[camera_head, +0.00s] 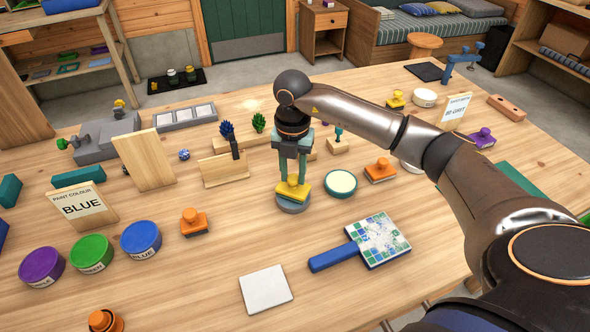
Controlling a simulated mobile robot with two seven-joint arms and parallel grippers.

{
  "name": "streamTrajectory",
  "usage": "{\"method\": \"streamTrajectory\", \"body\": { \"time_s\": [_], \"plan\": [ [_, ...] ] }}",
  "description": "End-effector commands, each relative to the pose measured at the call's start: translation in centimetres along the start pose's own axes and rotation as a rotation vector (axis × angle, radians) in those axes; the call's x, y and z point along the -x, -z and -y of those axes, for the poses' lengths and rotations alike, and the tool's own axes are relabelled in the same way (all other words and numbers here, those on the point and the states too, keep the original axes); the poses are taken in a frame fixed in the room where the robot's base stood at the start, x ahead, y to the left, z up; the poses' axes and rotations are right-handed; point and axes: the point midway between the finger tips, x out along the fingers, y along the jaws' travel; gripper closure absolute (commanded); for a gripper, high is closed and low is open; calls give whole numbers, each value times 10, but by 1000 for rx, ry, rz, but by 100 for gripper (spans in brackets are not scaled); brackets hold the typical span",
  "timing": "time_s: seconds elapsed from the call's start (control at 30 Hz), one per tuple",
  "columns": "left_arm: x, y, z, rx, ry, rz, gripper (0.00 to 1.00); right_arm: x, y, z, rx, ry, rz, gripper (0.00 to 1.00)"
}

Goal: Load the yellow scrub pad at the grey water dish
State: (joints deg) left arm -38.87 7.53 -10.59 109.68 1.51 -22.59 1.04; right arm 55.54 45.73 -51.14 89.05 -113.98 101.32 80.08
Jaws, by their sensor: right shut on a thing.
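My right gripper (292,178) comes down from above at the middle of the table and is shut on the yellow scrub pad (293,191). The round grey water dish (293,207) is directly under the pad, with its front edge showing below it. The pad covers most of the dish, so I cannot tell whether it touches the water or sits just above. My left gripper is not in view.
A green-rimmed dish (340,184) stands close on the right. A blue-handled tiled board (378,240) and a white tile (265,289) lie in front. Paint pots (141,240) and a BLUE sign (83,207) stand left. A wooden holder (224,168) is behind left.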

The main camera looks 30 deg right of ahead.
Motion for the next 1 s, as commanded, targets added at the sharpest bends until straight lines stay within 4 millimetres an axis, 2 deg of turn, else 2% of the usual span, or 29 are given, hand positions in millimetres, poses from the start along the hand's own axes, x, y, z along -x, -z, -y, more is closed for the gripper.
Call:
{"method": "streamTrajectory", "body": {
  "time_s": [1.0],
  "plan": [
    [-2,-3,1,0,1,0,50,-6,0,0,-1,0,0,100]
  ]
}}
